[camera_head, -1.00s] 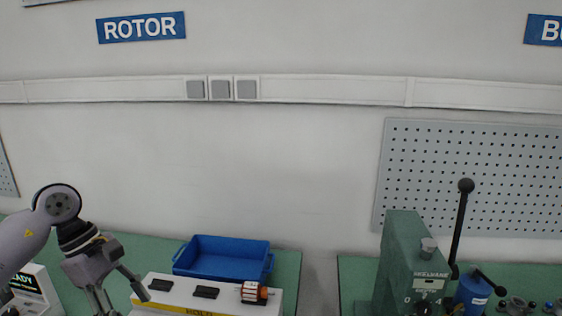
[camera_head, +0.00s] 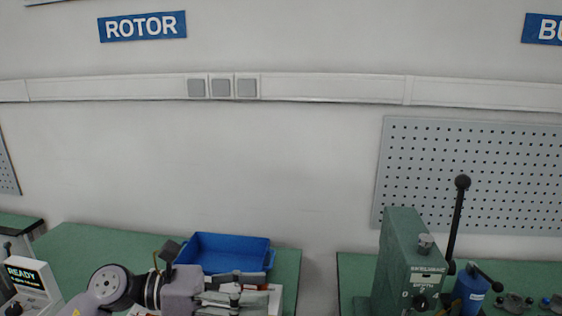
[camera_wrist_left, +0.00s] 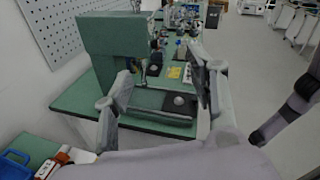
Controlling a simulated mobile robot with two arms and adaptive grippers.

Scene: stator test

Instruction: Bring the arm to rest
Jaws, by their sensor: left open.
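My left arm comes in low from the left in the head view. Its gripper (camera_head: 245,298) points to the right, in front of the blue tray and over the white block (camera_head: 275,300), which it mostly hides. In the left wrist view the two fingers (camera_wrist_left: 158,95) stand wide apart with nothing between them, and the green press lies beyond them. An orange and white motor part (camera_wrist_left: 60,158) shows at the lower left of the wrist view, apart from the fingers. My right gripper does not show.
A blue tray (camera_head: 222,252) stands on the left green table (camera_head: 100,250). A display (camera_head: 24,275) reading READY is at far left. A green press (camera_head: 400,262) with a black lever stands on the right table, across a gap.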

